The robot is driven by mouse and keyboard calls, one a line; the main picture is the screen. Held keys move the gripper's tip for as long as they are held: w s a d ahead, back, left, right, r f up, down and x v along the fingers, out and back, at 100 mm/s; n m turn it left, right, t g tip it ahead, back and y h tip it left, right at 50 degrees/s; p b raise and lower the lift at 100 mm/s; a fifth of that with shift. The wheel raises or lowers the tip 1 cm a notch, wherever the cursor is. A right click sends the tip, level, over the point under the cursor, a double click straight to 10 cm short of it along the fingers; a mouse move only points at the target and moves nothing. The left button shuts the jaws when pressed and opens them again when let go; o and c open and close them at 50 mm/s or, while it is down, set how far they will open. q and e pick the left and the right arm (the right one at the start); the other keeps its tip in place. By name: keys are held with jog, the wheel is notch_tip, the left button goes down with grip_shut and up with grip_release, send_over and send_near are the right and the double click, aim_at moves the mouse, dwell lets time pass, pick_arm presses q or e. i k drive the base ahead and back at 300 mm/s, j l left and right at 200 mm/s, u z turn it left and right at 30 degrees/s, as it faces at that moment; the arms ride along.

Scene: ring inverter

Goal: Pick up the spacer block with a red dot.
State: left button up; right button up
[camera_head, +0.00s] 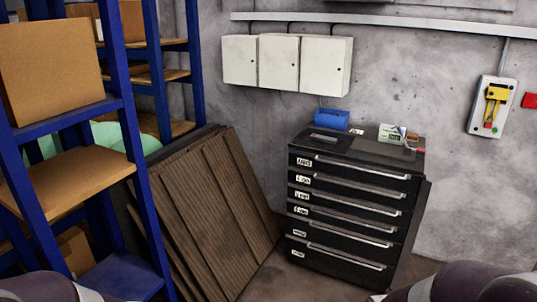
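I cannot make out a spacer block with a red dot in the head view. The black drawer cabinet (345,200) stands against the back wall with its drawers shut. On its top are a blue box (331,119), a white and green box (391,133) and a small red item (420,149), too small to identify. Neither of my grippers shows; only dark, rounded parts of my arms are at the bottom left and bottom right edges.
A blue shelf rack (125,75) with cardboard boxes (50,70) stands at the left. Brown ribbed panels (213,210) lean beside it. White wall boxes (279,62) hang above the cabinet. A wall switch (492,106) is at the right. Some floor shows before the cabinet.

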aim_at(329, 140)
jog(key=i+z, duration=0.5)
jog(key=i, duration=0.45)
jog(key=i+z, duration=0.1)
jog(key=i, duration=0.45)
jog(key=i+j, duration=0.1)
jog(key=i, duration=0.45)
jog(key=i+j+z, duration=0.15)
jog(key=i, duration=0.45)
jog(key=i+j+z, duration=0.1)
jog(key=i, duration=0.45)
jog(key=i+j, duration=0.15)
jog(key=i, duration=0.4)
jog(key=z, duration=0.05)
